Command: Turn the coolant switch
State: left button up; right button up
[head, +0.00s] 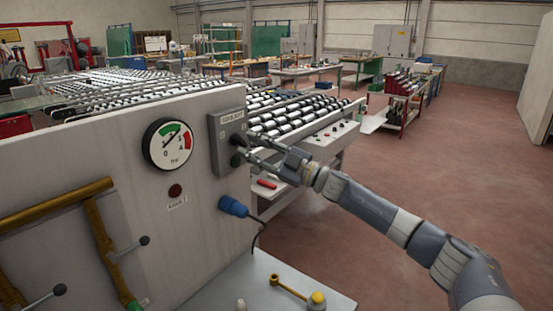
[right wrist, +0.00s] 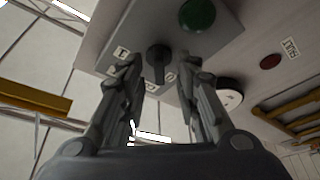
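The coolant switch is a black knob (right wrist: 158,62) on a grey box (head: 214,146) labelled for coolant, fixed to the light panel. In the right wrist view a green button (right wrist: 198,14) is on the same box, and small white labels are beside the knob. My right gripper (head: 246,148) is at the front of the box, pointing left. In the right wrist view its two fingers (right wrist: 162,76) are apart, with the knob showing between their tips. I cannot tell whether either finger touches it. In the head view the fingers partly hide the knob. My left gripper is not in view.
A pressure gauge (head: 168,144) and a dark red button (head: 175,190) are left of the box. A blue plug (head: 233,206) with a cable sticks out below it. Yellow pipes (head: 55,203) run at the lower left. A roller conveyor (head: 300,113) stands behind. Floor at right is open.

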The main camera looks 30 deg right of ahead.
jog(key=v, duration=0.9)
jog(key=shift+s+d, duration=0.25)
jog(key=shift+s, duration=0.05)
dwell(0.3)
